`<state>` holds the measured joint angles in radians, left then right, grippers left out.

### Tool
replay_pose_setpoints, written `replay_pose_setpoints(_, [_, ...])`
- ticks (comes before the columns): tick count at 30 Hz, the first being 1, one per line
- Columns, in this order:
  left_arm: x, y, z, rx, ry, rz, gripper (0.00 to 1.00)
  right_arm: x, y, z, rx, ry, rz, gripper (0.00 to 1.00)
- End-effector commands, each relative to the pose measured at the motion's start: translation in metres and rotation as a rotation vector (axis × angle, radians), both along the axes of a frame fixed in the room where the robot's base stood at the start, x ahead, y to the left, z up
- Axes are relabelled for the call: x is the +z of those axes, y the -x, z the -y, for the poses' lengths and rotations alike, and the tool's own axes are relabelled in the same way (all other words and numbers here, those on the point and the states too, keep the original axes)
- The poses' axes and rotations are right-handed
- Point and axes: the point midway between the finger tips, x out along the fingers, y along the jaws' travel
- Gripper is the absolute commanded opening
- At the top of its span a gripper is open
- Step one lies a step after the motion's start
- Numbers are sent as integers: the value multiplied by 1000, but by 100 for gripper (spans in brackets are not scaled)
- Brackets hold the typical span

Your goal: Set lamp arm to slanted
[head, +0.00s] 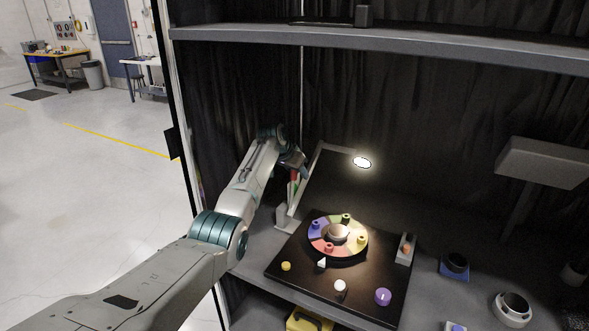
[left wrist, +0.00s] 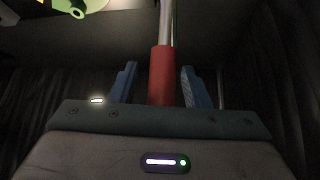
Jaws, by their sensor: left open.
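The lamp has a pale base and post (head: 286,217) at the left of the dark board, a bar leading back and right, and a glowing head (head: 362,162). A red grip (left wrist: 162,75) on a metal rod (left wrist: 166,22) stands upright in the left wrist view; its red also shows small beside the lamp in the head view. My left gripper (head: 295,180) is at the lamp's left side. Its two blue fingers stand open on either side of the red grip, with gaps showing. Whether the rod belongs to the lamp arm is hard to tell. My right gripper is not in view.
A dark board (head: 290,263) carries a coloured wheel (head: 338,235), a yellow knob (head: 286,266), a white knob (head: 340,286), a purple knob (head: 383,297) and a switch (head: 405,248). A shelf (head: 400,49) runs above. Round devices (head: 512,308) stand to the right.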

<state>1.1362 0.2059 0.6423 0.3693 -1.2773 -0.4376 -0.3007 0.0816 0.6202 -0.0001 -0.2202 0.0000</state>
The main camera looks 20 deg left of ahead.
Motion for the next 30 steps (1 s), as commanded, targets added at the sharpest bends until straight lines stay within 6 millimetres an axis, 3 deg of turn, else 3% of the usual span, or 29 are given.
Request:
replay_pose_setpoints(7, [19,12,-6,0,-3,4,43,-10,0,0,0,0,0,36])
replay_pose_setpoints(19, [76,48,-17,-1,-1,-1,43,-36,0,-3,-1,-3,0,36])
replay_pose_setpoints(30, [86,54,-18,-1,0,-5,43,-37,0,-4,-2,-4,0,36])
